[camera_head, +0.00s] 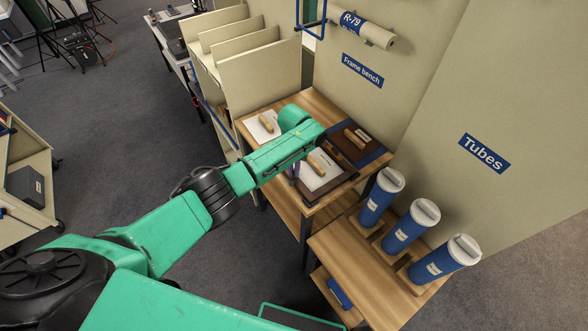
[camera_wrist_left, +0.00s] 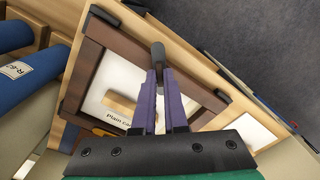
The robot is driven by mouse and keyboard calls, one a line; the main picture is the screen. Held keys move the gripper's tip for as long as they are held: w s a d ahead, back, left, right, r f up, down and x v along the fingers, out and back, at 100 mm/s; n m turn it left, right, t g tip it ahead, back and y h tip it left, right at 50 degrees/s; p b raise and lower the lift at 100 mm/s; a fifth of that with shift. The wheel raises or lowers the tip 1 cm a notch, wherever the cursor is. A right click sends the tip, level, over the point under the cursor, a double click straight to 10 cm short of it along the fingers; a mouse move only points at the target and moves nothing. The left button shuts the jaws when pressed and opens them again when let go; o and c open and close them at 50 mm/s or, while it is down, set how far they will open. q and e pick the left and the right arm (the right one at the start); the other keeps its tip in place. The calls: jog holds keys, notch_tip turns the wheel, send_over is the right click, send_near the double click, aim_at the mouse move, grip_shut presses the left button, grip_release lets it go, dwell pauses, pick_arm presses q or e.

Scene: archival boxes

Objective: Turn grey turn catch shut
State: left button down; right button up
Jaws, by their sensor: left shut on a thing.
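A brown picture frame (camera_head: 318,192) with a white panel and a wooden block handle lies on the frame bench. In the left wrist view the same frame (camera_wrist_left: 88,68) shows dark corners and a panel partly lettered "Plain ca". My left gripper (camera_wrist_left: 157,72), with purple fingers, is shut on a dark grey piece (camera_wrist_left: 158,50), likely the grey turn catch, at the frame's edge. The fingers hide part of it, and I cannot tell its exact angle. In the head view my green arm covers most of the left gripper. My right gripper is not in view.
A second dark frame (camera_head: 362,142) and a white panel with a wooden handle (camera_head: 264,126) lie on the same bench. Several blue tubes (camera_head: 402,232) with white lids stand to the right. A beige slotted rack (camera_head: 262,76) stands behind. Grey floor is open at left.

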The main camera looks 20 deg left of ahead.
pick_arm(q)
jog(key=m, duration=0.4)
jog(key=shift+m, duration=1.9)
jog(key=c, duration=1)
grip_release()
jog(key=shift+o, duration=0.2)
jog(key=shift+r, duration=0.1)
notch_tip(320, 180, up, 14)
jog(key=shift+r+b, duration=0.15)
jog(key=shift+b, duration=0.3)
